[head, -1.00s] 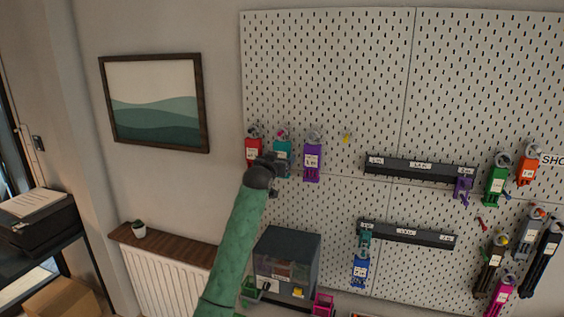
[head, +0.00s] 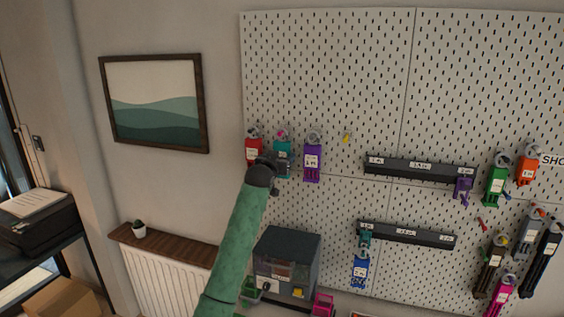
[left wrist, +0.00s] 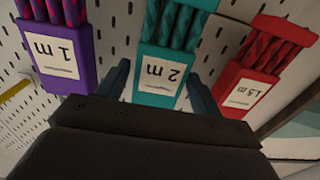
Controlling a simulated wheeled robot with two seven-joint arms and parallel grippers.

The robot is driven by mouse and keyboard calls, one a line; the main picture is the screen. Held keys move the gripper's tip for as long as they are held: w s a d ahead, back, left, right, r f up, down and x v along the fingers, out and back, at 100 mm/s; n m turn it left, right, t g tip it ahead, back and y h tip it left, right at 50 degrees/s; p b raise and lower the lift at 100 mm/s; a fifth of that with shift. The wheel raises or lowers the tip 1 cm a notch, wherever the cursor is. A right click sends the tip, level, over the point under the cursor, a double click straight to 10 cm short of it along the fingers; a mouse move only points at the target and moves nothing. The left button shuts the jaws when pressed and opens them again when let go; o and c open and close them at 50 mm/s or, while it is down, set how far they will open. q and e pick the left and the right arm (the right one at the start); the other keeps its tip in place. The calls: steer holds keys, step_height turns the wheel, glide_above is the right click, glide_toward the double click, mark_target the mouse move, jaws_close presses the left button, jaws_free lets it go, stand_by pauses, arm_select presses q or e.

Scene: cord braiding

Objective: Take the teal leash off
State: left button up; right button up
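The teal leash (head: 282,146) hangs on the pegboard between a red leash (head: 254,150) and a purple leash (head: 313,158). In the left wrist view the teal leash (left wrist: 163,75) shows upside down, with a white tag reading 2 m. My left gripper (head: 281,160) is at the lower part of the teal leash. In the left wrist view its two fingers (left wrist: 158,84) stand apart, one on each side of the teal tag block, with gaps visible. My right gripper is not in view.
In the left wrist view the purple leash (left wrist: 58,50) and the red leash (left wrist: 262,72) hang close on either side. A dark box (head: 286,262) stands below. Black rails (head: 420,170) and several other leashes are on the pegboard to the right.

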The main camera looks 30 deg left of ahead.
arm_select(q)
steer(key=c, duration=0.8)
steer(key=shift+r, duration=0.55)
steer(key=shift+s, duration=0.1)
steer(key=shift+v, duration=3.2)
